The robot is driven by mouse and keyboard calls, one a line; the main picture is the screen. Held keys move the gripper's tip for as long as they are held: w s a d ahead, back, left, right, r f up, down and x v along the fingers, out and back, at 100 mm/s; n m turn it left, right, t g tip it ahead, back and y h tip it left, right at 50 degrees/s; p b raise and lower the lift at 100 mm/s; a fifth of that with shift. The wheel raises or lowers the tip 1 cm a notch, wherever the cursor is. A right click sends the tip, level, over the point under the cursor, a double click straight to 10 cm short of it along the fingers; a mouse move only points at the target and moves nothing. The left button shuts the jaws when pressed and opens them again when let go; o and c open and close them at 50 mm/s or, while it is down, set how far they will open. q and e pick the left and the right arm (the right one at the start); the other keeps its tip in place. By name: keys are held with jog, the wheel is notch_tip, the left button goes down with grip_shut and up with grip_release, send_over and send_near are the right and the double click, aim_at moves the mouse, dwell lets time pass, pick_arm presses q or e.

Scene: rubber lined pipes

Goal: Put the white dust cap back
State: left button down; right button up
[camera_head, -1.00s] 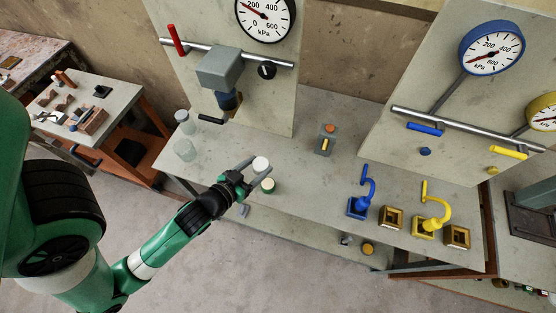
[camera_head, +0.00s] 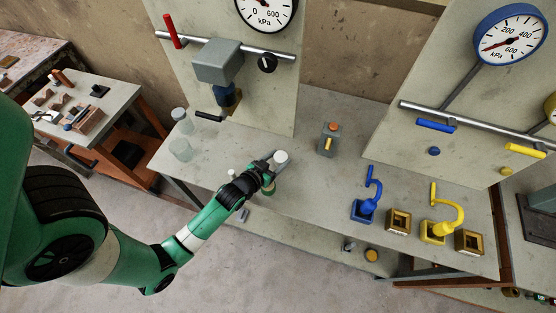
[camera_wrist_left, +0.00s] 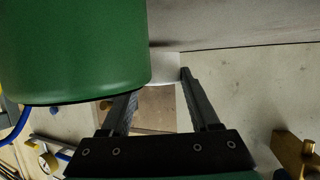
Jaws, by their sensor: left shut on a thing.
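The white dust cap (camera_head: 281,156) is a short white cylinder, held above the bench in the head view. My left gripper (camera_head: 273,164) is shut on it. In the left wrist view, a pale piece of the cap (camera_wrist_left: 165,66) shows between the fingertips of my left gripper (camera_wrist_left: 160,82); a large green curved surface hides part of this view. A green round part (camera_head: 268,189) shows just below the gripper, partly covered by it. I cannot tell whether they touch. My right gripper does not show.
Two glass jars (camera_head: 181,149) stand at the bench's left end. A grey box with an orange button (camera_head: 329,139) stands to the right of the cap. Blue (camera_head: 366,205) and yellow (camera_head: 435,228) curved-handled fittings stand further right. A panel with pipe and gauge rises behind.

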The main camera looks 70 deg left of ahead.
pick_arm(q)
jog(key=shift+w+r, duration=0.1)
jog(key=shift+f+b, duration=0.45)
jog(key=shift+f, duration=0.2)
jog(key=shift+c, duration=0.6)
grip_release()
jog(key=shift+f, duration=0.1)
jog(key=shift+r, duration=0.2)
jog(key=shift+r+p, duration=0.75)
jog(key=p+v, duration=0.1)
jog(key=v, duration=1.1)
jog(key=shift+f, duration=0.2)
jog(key=shift+a, duration=0.1)
